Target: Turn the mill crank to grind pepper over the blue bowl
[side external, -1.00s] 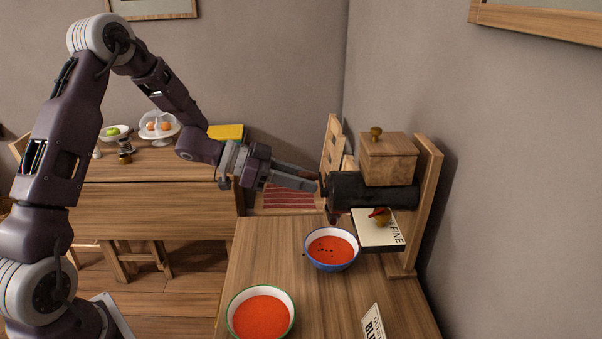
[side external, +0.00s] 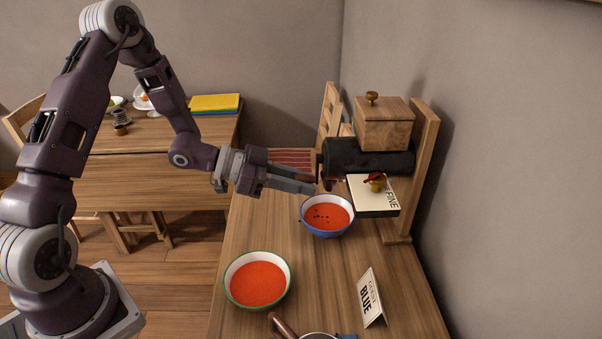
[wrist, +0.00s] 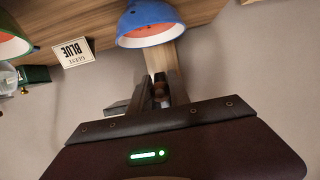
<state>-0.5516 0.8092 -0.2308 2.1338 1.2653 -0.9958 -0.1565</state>
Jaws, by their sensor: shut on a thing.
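The pepper mill (side external: 368,157) is a black horizontal cylinder on a wooden stand, with a wooden box (side external: 383,125) on top. Its crank is at the cylinder's left end, mostly hidden by my fingers. My gripper (side external: 315,184) is shut on the crank handle, just below the cylinder's left end; in the wrist view a brown grip (wrist: 158,88) shows between the fingers. The blue bowl (side external: 327,231) stands on the table below the mill, holding red soup with dark specks. It also shows in the wrist view (wrist: 152,34).
A green-rimmed bowl (side external: 257,299) of red soup stands nearer the front. A card reading BLUE (side external: 370,297) stands at right. A brown-handled pan (side external: 284,325) is partly visible at the front edge.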

